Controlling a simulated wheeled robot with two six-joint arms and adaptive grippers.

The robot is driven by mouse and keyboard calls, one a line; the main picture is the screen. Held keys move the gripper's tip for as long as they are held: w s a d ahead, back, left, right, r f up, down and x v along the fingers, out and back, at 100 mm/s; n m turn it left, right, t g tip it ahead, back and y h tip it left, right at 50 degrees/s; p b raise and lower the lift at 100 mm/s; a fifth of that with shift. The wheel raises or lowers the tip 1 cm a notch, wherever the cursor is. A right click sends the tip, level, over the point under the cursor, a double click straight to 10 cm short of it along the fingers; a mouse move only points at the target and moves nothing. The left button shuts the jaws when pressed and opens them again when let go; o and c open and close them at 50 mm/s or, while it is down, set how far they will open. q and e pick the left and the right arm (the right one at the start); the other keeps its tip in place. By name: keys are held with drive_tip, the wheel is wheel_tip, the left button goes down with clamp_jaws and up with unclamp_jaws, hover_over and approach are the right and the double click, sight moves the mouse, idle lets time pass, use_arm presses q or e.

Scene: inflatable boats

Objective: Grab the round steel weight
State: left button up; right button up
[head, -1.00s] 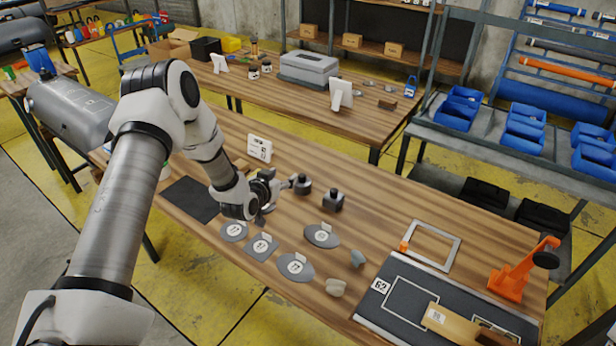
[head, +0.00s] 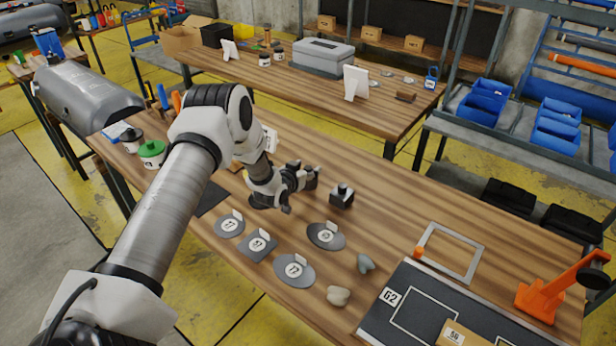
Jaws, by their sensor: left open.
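The round steel weight (head: 310,177) is a small dark cylinder with a knob, standing on the wooden table at the middle of the head view. My left gripper (head: 297,181) is open, low over the table at the weight's left side. Its fingers partly hide the weight, and I cannot tell whether they touch it. A second dark weight, blockier with a knob (head: 341,195), stands just to the right. My right gripper is out of view.
Flat grey plates with number tags (head: 294,270) lie in front of the gripper, with a pale stone-like piece (head: 338,296) beside them. A grey frame (head: 450,251) and orange stand (head: 548,291) are at right. The table behind the weights is clear.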

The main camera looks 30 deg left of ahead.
use_arm(q)
drive_tip(key=shift+w+f, duration=0.25)
drive_tip(key=shift+w, duration=0.2)
drive_tip(key=shift+w+a+f, duration=0.1)
drive_tip(key=shift+w+f, duration=0.15)
drive_tip(key=shift+s+r, duration=0.1)
drive_tip(key=shift+r, duration=0.05)
clamp_jaws()
drive_tip(key=shift+r, duration=0.15)
